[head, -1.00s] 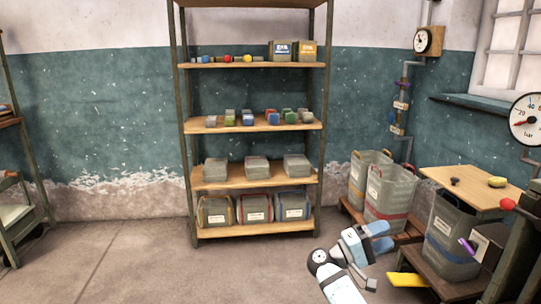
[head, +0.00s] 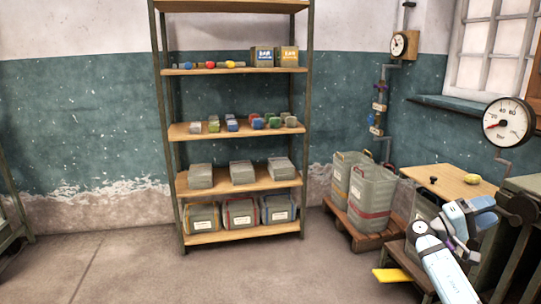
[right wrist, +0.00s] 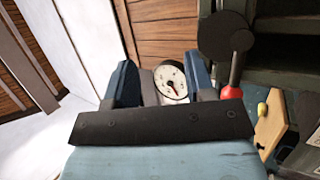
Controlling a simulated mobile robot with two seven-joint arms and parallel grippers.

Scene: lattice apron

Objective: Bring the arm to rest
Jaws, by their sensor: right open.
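My right gripper (head: 482,211) is at the lower right of the head view, light blue with darker blue fingers. It is in front of the small wooden table and the dark machine. In the right wrist view its two blue fingers (right wrist: 160,75) stand apart with nothing held between them. A round white gauge shows in the gap, behind the fingers. My left gripper is not in view.
A shelf rack (head: 240,182) with boxes and small parts stands at the back. Grey bins (head: 371,190) stand on a pallet. The wooden table (head: 448,180) bears a yellow item (head: 473,179). A pressure gauge (head: 508,122) hangs at right. The left floor is clear.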

